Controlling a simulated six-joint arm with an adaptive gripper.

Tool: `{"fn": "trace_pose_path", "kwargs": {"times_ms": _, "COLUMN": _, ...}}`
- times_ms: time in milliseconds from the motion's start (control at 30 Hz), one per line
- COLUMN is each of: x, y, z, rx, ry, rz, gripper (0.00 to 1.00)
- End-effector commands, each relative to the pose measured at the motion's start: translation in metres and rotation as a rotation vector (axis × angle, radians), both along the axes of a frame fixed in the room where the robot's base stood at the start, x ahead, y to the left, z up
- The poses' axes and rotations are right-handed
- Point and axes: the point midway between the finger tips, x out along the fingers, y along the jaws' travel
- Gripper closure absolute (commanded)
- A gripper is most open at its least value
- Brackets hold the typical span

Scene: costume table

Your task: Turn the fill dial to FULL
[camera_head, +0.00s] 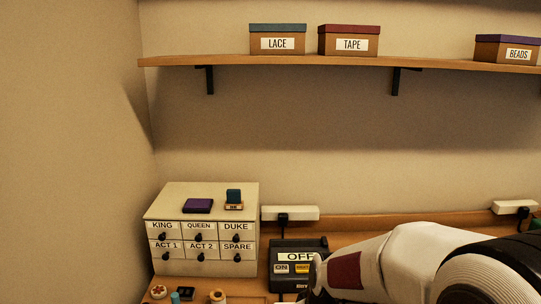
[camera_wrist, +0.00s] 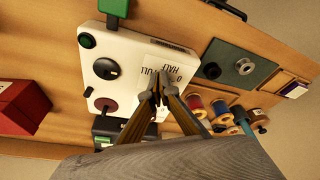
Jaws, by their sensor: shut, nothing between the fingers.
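A white panel (camera_wrist: 135,45) shows in the wrist view with a label reading 0, HALF and FULL (camera_wrist: 172,68), turned upside down. My gripper (camera_wrist: 158,86) is shut and empty, its fingertips over the lower part of this label. Any dial under the fingertips is hidden, and I cannot tell whether they touch the panel. A black round knob (camera_wrist: 106,68) sits left of the label, with a dark red round knob (camera_wrist: 103,104) below it. In the head view the panel is not visible.
Thread spools (camera_wrist: 194,103) and a dark plate (camera_wrist: 238,63) lie right of the panel, a red box (camera_wrist: 22,107) left. In the head view a black OFF box (camera_head: 283,258) stands beside a drawer cabinet (camera_head: 205,268). A shelf (camera_head: 350,61) holds labelled boxes.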

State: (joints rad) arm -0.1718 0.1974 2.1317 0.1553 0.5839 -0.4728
Motion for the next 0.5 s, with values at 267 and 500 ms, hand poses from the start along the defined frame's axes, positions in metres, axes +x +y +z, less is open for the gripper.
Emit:
{"fn": "trace_pose_path", "kwargs": {"times_ms": 267, "x": 0.0001, "y": -0.0014, "z": 0.0009, "rx": 0.001, "ry": -0.005, "rz": -0.001, "gripper": 1.00}}
{"fn": "trace_pose_path", "kwargs": {"times_ms": 500, "x": -0.0051, "y": -0.0045, "z": 0.0004, "rx": 0.000, "ry": -0.002, "rz": -0.001, "gripper": 1.00}}
